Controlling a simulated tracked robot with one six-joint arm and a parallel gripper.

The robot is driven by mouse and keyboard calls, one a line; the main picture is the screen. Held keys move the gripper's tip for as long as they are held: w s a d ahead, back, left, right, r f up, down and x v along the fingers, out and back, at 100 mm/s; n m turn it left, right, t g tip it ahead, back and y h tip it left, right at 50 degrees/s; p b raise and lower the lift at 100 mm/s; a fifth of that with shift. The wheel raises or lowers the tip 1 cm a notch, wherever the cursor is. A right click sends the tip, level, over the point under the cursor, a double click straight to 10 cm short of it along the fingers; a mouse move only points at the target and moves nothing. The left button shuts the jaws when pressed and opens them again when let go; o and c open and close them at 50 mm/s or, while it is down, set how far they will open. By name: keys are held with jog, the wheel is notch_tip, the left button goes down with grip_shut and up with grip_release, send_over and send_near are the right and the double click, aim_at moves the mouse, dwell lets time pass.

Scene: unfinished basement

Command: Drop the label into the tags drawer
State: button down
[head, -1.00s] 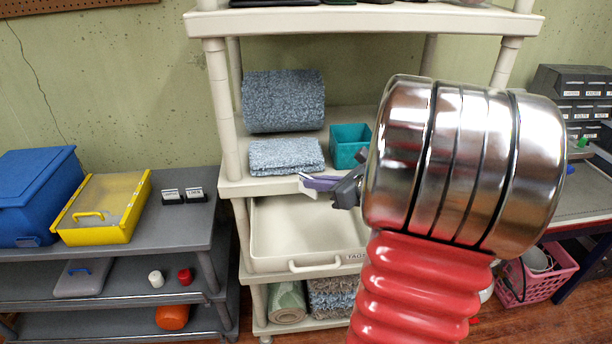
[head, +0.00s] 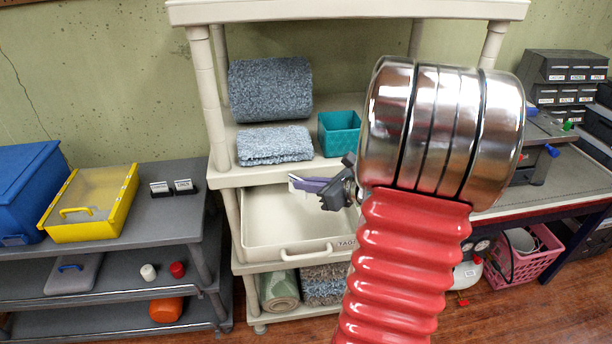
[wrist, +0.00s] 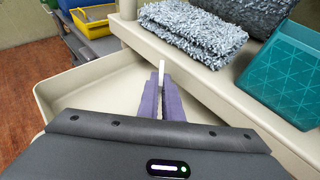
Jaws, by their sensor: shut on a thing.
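The tags drawer (head: 262,240) is a cream drawer pulled out of the cream shelf unit, with a front handle and "TAGS" lettering partly covered by my arm. My gripper (head: 306,184) has purple fingers and is over the drawer, below the shelf edge. It is shut on the label (head: 294,181), a thin white piece at the fingertips. In the wrist view the label (wrist: 161,72) stands on edge between the fingers, with the drawer (wrist: 88,88) floor beneath. The drawer's visible floor is empty; its right part is hidden by my arm.
On the shelf above are a folded blue-grey towel (head: 274,145), a rolled one (head: 270,90) and a teal bin (head: 339,134); the shelf edge (wrist: 200,85) runs close beside my gripper. A yellow box (head: 92,205) and blue bin (head: 28,192) stand on the grey rack at left.

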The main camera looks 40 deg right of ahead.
jog(key=shift+f, duration=0.8)
jog(key=c, duration=1.9)
grip_release()
jog(key=shift+o, duration=0.2)
jog(key=shift+s, duration=0.1)
jog(key=v, duration=1.3)
jog(key=shift+s, duration=0.35)
